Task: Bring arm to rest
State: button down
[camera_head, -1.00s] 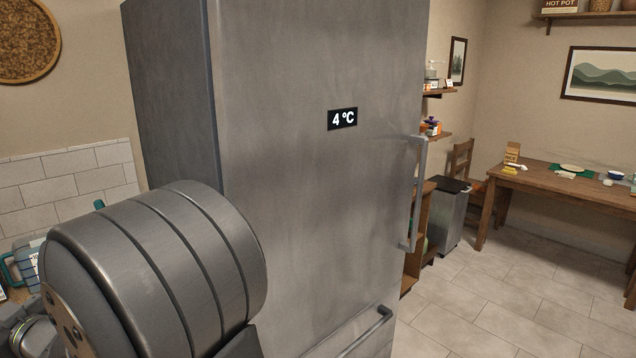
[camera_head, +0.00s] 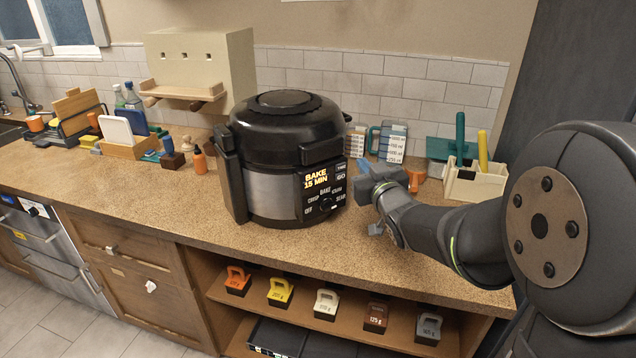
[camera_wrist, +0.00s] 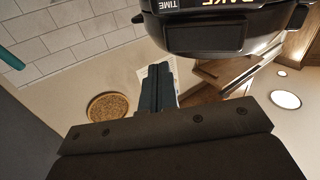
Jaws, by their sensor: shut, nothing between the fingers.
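My gripper (camera_head: 368,180) is above the counter (camera_head: 120,215), just right of the black cooker (camera_head: 285,150). In the wrist view its two dark fingers (camera_wrist: 157,88) are together with nothing between them. The cooker's panel reads "BAKE 15 MIN", and its lid is down. In the head view I cannot tell whether the gripper touches the cooker. My arm reaches in from the right edge, bent at a large grey joint.
An orange cup (camera_head: 414,180), measuring cups (camera_head: 390,142) and a cream utensil holder (camera_head: 474,182) stand behind the gripper. Several weights with coloured handles, including a yellow one (camera_head: 281,291), sit on the shelf below. Counter space left of the cooker is clear at the front.

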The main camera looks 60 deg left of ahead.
jog(key=shift+w, duration=0.1)
dwell(0.7)
jog(key=w+d+f+n+g, duration=0.1)
jog(key=d+f+n+g, duration=0.1)
jog(key=d+f+g, duration=0.3)
jog(key=shift+w+d+y, duration=0.25)
jog(key=shift+d+y, duration=0.05)
jog(key=shift+d, duration=0.05)
dwell(0.4)
jog(key=shift+a+f, duration=0.1)
dwell(0.4)
